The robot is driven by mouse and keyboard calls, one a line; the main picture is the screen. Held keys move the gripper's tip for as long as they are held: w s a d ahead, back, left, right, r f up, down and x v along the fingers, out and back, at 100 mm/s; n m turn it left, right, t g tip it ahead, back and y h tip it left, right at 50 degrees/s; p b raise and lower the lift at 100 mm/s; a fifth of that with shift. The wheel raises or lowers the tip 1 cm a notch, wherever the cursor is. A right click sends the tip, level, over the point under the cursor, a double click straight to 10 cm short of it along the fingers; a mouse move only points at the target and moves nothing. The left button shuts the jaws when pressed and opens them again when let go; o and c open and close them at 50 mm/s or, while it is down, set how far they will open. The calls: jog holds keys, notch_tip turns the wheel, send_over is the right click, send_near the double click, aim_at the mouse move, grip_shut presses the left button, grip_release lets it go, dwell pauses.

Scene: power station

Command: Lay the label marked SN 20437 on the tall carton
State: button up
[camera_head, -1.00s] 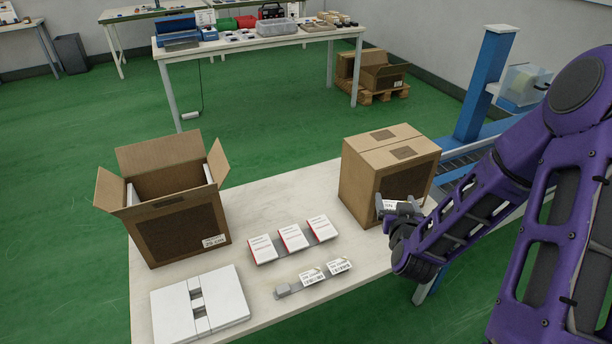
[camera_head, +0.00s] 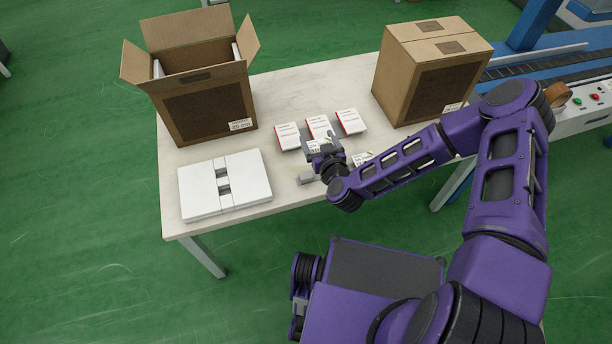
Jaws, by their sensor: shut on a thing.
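My gripper (camera_head: 321,147) is over the front middle of the table, shut on a small white label (camera_head: 318,145). The print on it is too small to read. Another white label (camera_head: 361,158) lies just to the right on the holder strip, partly hidden behind my arm. The closed brown carton (camera_head: 405,75) stands at the back right, with a white label (camera_head: 452,108) low on its dark front panel. The open brown carton (camera_head: 180,122) stands at the left, with a printed white label (camera_head: 240,125) low on its front. I cannot tell which carton is the taller.
Three white and red boxes (camera_head: 319,126) lie in a row just behind my gripper. A white folded piece (camera_head: 245,180) lies at the front left.

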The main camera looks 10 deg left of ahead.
aim_at(304, 169)
jog(key=shift+n+y, duration=0.3)
jog(key=shift+y, duration=0.1)
jog(key=a+f, duration=0.1)
jog(key=s+a, duration=0.1)
jog(key=s+a+f, duration=0.1)
jog(key=shift+a+f, duration=0.35)
jog(key=shift+a, duration=0.05)
jog(key=shift+f+b, duration=1.1)
jog(key=shift+f, duration=3.7)
jog(key=shift+f, duration=0.2)
jog(key=o, duration=1)
jog(key=shift+o, duration=0.2)
jog(key=shift+d+f+b, duration=0.1)
jog(key=shift+b, duration=0.2)
